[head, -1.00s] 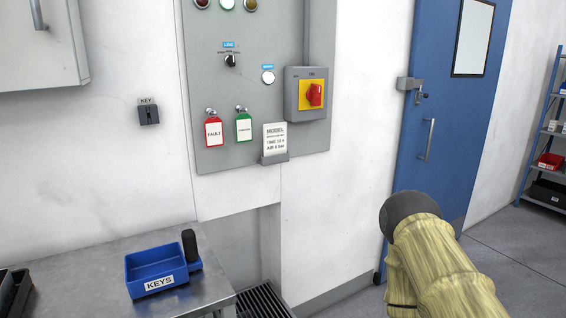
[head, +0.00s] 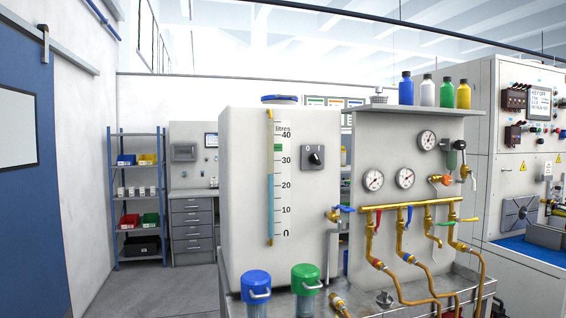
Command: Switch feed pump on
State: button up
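A black rotary switch (head: 316,158) on a dark grey plate is mounted on the front of a white tank (head: 244,200). Small marks show above the knob, and they look like O and I. Any label naming it as the feed pump cannot be read, and its exact setting is too small to tell. The tank carries a litre scale (head: 279,190) with a blue column reaching just under 30. My gripper is not in view.
Right of the tank, a panel (head: 365,150) carries gauges, brass pipes (head: 420,205) and coloured valve levers. Blue (head: 256,284) and green (head: 305,278) lidded filters stand in front. A control cabinet (head: 525,150) is at far right. Grey floor (head: 185,290) is open at left.

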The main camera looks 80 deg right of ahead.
aim_at(314, 158)
jog(key=z, duration=2.65)
